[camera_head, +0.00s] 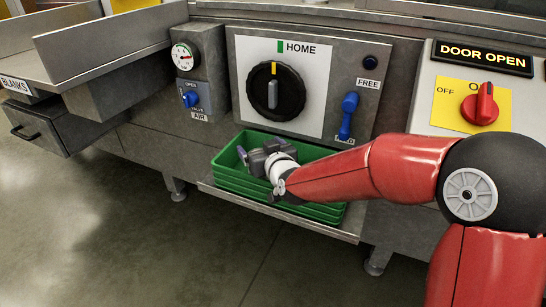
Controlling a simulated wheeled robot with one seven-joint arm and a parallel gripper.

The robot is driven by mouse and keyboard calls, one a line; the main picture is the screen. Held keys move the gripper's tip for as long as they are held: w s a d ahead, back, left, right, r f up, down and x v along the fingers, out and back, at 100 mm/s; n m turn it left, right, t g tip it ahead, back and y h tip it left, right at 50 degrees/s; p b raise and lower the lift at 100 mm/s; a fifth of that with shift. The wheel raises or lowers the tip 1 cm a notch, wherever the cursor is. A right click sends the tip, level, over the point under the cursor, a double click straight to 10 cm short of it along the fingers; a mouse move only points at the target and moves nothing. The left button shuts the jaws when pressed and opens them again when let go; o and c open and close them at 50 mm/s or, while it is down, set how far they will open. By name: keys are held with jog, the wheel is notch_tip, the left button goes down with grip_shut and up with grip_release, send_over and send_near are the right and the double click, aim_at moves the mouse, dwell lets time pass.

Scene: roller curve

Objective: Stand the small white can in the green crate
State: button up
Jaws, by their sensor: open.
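The green crate (226,169) sits on a low metal shelf below the machine's front panel, in the middle of the view. It looks like a stack of green crates. My gripper (244,157) is over the crate's left half, low at or inside the rim. Its jaws are open, though its fingers are small and partly hidden by its own body. I cannot make out the small white can. My wrist and forearm cover the right part of the crate and could hide it.
The panel behind the crate has a black HOME knob (276,92), a blue FREE lever (349,115) and a blue air valve (190,98). A red switch (481,104) is at the right. The floor (130,235) in front is clear.

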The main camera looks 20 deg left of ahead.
jog(key=v, duration=0.9)
jog(key=shift+s+d, duration=0.25)
jog(key=shift+s, duration=0.1)
